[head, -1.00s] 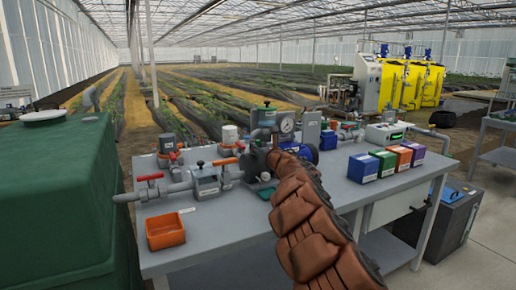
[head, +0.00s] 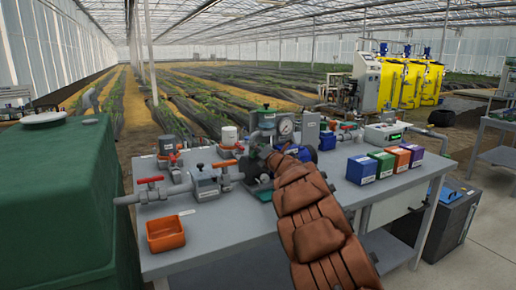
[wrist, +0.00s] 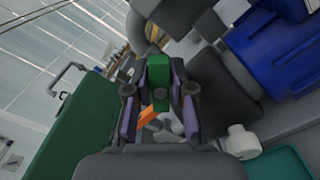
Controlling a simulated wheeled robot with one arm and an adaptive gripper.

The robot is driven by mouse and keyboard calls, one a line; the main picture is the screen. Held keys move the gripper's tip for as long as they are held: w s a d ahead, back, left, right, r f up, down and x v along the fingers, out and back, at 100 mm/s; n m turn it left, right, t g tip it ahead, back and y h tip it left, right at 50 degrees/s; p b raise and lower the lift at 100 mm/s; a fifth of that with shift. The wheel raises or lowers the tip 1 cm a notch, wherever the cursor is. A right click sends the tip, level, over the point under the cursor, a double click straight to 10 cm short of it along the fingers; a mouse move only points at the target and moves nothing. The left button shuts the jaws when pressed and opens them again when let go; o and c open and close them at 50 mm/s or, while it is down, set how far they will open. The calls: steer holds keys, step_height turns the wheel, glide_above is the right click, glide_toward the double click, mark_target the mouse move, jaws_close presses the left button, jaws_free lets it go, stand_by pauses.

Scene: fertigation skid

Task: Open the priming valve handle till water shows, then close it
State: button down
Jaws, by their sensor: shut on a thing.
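My gripper (wrist: 158,98) is shut on a green handle (wrist: 157,68), which I take as the priming valve handle; it sits between the two fingers in the wrist view. In the head view my gripper (head: 262,152) is beside the grey pump, under the round gauge (head: 285,127); the arm hides much of the pump, and the held handle cannot be made out there. The blue motor (wrist: 266,50) is at the upper right of the wrist view. I cannot see any water.
An orange lever (wrist: 148,118) shows below the held handle. Red-handled valves (head: 150,180) and an orange bin (head: 165,234) stand on the left of the bench (head: 225,245). Several small boxes (head: 361,169) stand on the right. A green tank (head: 60,210) is at the left.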

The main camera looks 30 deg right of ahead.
steer(key=m+p, duration=0.1)
steer(key=m, duration=0.2)
steer(key=shift+d+r, duration=0.1)
steer(key=m+p, duration=0.2)
steer(key=m, duration=0.1)
steer(key=shift+m+p, duration=0.7)
steer(key=shift+m, duration=0.5)
steer(key=shift+f, duration=0.2)
steer(key=c, duration=1.1)
jaws_free()
steer(key=shift+f, duration=0.1)
steer(key=shift+s, duration=0.15)
steer(key=shift+s+a, duration=0.15)
steer(key=shift+s, duration=1.8)
steer(key=shift+s+a, duration=0.2)
steer(key=shift+s, duration=1.75)
steer(key=shift+s+a, duration=0.15)
steer(key=shift+s, duration=1.8)
